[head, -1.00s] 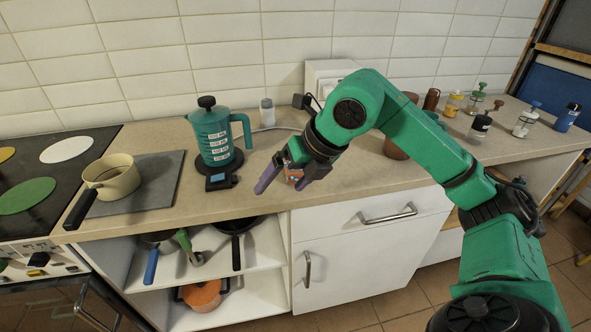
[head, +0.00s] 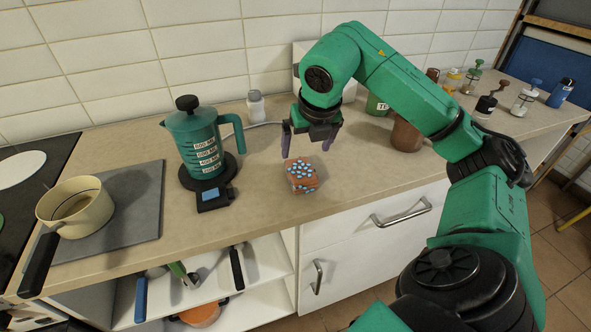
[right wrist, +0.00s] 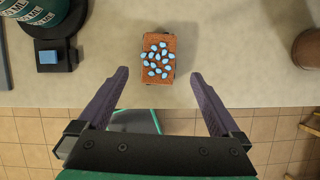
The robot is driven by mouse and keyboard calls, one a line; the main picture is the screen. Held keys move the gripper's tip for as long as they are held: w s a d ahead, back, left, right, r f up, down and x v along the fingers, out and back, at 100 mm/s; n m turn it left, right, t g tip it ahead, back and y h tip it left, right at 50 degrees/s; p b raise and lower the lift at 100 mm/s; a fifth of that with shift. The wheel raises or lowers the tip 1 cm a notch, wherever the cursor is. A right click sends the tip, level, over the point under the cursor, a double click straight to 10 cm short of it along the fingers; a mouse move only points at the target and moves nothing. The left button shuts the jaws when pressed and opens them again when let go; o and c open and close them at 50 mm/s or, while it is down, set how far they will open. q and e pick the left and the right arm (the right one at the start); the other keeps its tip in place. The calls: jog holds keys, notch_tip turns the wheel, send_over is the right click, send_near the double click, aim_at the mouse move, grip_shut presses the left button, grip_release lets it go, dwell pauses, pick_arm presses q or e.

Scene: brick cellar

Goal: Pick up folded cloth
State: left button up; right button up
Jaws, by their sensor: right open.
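The folded cloth (head: 301,176) is a small orange-brown block with light blue spots, lying on the beige counter near its front edge. It also shows in the right wrist view (right wrist: 158,60), ahead of the fingers and roughly centred between them. My right gripper (head: 310,150) is open and empty, its fingers pointing down over the counter just behind and above the cloth in the head view. Its two purple-grey fingers also show in the right wrist view (right wrist: 160,78), apart from the cloth on either side. My left gripper is not in view.
A green kettle (head: 199,145) on a black base with a small display unit (head: 212,196) stands left of the cloth. A brown pot (head: 406,134) stands to the right. A cream saucepan (head: 76,205) sits on a grey board (head: 130,215). Counter around the cloth is clear.

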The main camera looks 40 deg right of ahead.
aim_at(301, 170)
jog(key=x, duration=0.4)
jog(key=shift+s, duration=0.3)
jog(key=x, duration=0.2)
jog(key=p+x, duration=0.1)
jog(key=x, duration=0.2)
jog(key=shift+a+f, duration=0.2)
jog(key=shift+f, duration=0.15)
jog(key=shift+w+d+f, duration=0.15)
jog(key=shift+w+f, duration=0.1)
jog(key=shift+f, duration=0.2)
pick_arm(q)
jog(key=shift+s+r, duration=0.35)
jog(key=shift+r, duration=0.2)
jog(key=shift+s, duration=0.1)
pick_arm(e)
jog(key=shift+f, duration=0.1)
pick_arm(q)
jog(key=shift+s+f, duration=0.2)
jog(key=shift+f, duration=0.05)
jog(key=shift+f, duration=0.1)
pick_arm(e)
jog(key=shift+f, duration=0.1)
jog(key=c, duration=1.1)
